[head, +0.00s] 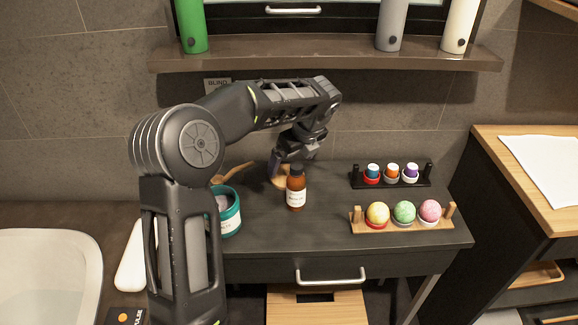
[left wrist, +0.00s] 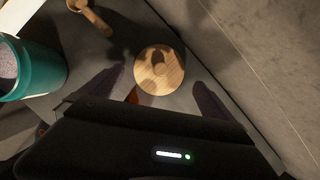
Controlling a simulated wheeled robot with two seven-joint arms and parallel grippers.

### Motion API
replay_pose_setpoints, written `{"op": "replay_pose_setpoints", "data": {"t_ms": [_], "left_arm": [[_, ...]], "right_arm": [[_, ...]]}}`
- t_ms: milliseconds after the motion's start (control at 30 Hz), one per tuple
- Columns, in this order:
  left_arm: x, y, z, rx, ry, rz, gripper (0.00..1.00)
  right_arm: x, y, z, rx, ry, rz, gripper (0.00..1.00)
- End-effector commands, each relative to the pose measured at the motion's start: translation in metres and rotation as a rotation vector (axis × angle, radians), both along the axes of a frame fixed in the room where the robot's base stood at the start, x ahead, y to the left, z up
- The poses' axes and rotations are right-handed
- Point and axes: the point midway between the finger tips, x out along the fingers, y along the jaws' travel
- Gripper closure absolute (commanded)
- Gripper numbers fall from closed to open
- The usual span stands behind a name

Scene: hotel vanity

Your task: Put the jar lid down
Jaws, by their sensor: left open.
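The jar lid is a round wooden disc (head: 277,183) lying on the dark vanity top, behind the brown bottle; the bottle and my gripper hide part of it.
A brown bottle (head: 296,190) stands just in front of the lid. A wooden scoop (head: 234,172) lies behind the jar. To the right are a black rack (head: 414,184) of small capped pots and a wooden rack (head: 383,228) of coloured balls. A shelf (head: 330,55) overhangs the back.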

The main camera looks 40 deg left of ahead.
Motion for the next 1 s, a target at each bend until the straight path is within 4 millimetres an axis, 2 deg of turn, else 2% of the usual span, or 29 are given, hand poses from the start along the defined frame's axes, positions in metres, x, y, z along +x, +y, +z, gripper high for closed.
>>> {"op": "replay_pose_setpoints", "data": {"t_ms": [100,333,500,1000], "left_arm": [[-0.003,-0.01,0.027,0.001,-0.004,0.0,0.0],[-0.008,-0.023,0.058,0.0,-0.001,0.0,0.0],[-0.009,-0.025,0.064,-0.001,0.0,0.0,0.0],[-0.009,-0.025,0.064,-0.001,0.0,0.0,0.0]], "right_arm": [[0.0,0.0,0.004,0.0,0.0,0.0,0.64],[0.0,0.0,0.008,0.0,0.0,0.0,0.64],[0.0,0.0,0.008,0.0,0.0,0.0,0.64],[0.0,0.0,0.008,0.0,0.0,0.0,0.64]]}}
